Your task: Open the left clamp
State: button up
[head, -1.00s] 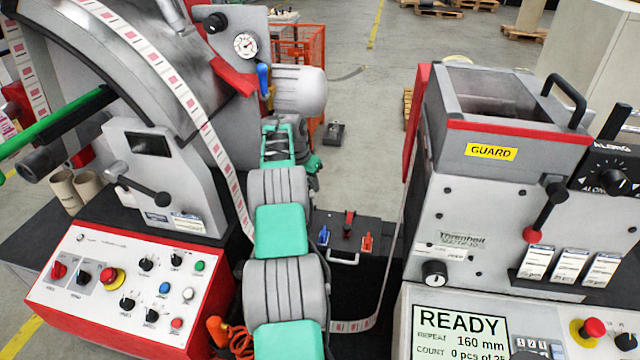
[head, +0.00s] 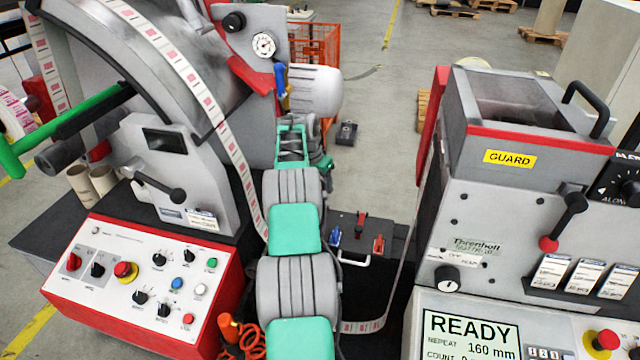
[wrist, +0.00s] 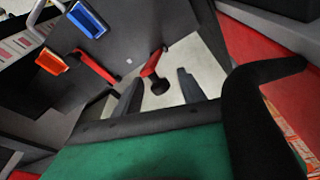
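The left clamp is a small blue clamp (head: 334,236) on the left of the dark splice table (head: 347,220). An orange-red clamp (head: 378,243) stands to its right. In the wrist view the blue clamp (wrist: 86,18) is at the upper left, with the orange clamp (wrist: 52,62) below it. My gripper (wrist: 160,84) shows there as two dark fingertips, spread apart with nothing held. The blue clamp lies off to the upper left of them, not between them. In the head view my grey and green arm hides the fingertips, or they are too small to tell.
A red lever (head: 360,225) stands between and behind the clamps; a red lever with a black knob (wrist: 152,65) shows near my fingertips in the wrist view. A white handle (head: 353,261) is at the table's front. The guard unit (head: 475,160) rises on the right.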

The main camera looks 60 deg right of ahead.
jog(key=shift+s+r, duration=0.1)
jog(key=shift+r+b, duration=0.35)
jog(key=shift+b, duration=0.1)
jog(key=w+a+b, duration=0.1)
jog(key=a, duration=0.2)
jog(key=w+a+b, duration=0.1)
jog(key=a, duration=0.3)
jog(key=w+a+b, duration=0.1)
jog(key=a, duration=0.3)
jog(key=shift+r, duration=0.1)
jog(key=shift+w+a, duration=0.1)
jog(key=shift+a, duration=0.35)
